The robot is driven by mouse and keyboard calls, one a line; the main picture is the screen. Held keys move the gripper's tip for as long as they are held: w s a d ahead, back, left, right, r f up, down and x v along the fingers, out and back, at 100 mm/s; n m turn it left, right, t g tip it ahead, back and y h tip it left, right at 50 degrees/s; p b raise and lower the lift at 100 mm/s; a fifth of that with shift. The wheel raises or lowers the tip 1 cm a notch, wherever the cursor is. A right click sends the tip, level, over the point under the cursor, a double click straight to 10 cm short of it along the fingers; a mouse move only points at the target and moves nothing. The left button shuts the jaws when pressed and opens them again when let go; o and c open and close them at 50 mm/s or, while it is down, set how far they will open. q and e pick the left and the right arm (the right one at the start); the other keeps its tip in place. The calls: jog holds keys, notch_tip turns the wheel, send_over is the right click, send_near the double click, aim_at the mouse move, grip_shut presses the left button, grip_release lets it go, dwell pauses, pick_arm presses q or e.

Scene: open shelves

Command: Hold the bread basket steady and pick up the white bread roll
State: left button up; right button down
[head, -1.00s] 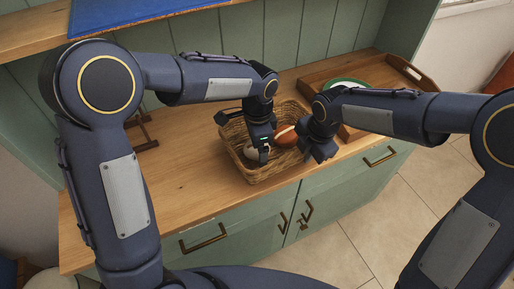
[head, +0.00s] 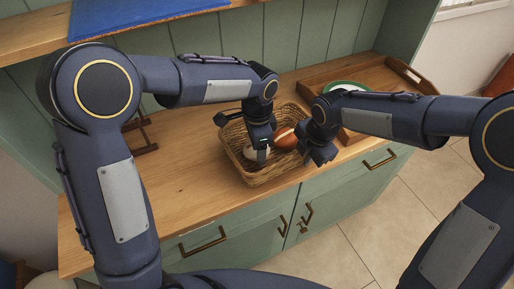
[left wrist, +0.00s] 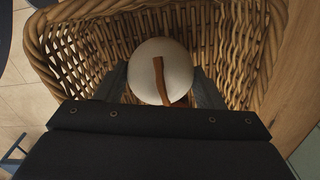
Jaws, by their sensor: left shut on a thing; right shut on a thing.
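The wicker bread basket (head: 268,175) stands on the wooden counter. The white bread roll (left wrist: 160,68) lies inside it, round with a brown stripe on top. My left gripper (head: 260,146) reaches down into the basket and is shut on the white roll. In the left wrist view its fingers sit on either side of the roll, which is still within the basket walls. An orange-brown roll (head: 286,138) lies to its right in the basket. My right gripper (head: 319,156) is shut at the basket's right rim; its fingertips partly hide the rim there.
A wooden tray (head: 318,81) with a green-rimmed plate (head: 347,86) stands to the right, partly behind my right arm. A small wooden stand (head: 142,135) is at the left. A shelf with a blue cloth (head: 130,14) hangs above.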

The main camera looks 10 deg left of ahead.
pick_arm(q)
notch_tip(320, 180, up, 9)
jog(key=shift+r, duration=0.1)
pick_arm(e)
jog(key=c, duration=1.5)
grip_release()
notch_tip(320, 180, up, 12)
jog(key=s+d, duration=0.1)
jog(key=shift+s+d, duration=0.15)
jog(key=shift+s, duration=0.2)
pick_arm(q)
jog(key=shift+s, duration=0.1)
pick_arm(e)
jog(key=shift+s+f, duration=0.1)
jog(key=shift+f, duration=0.05)
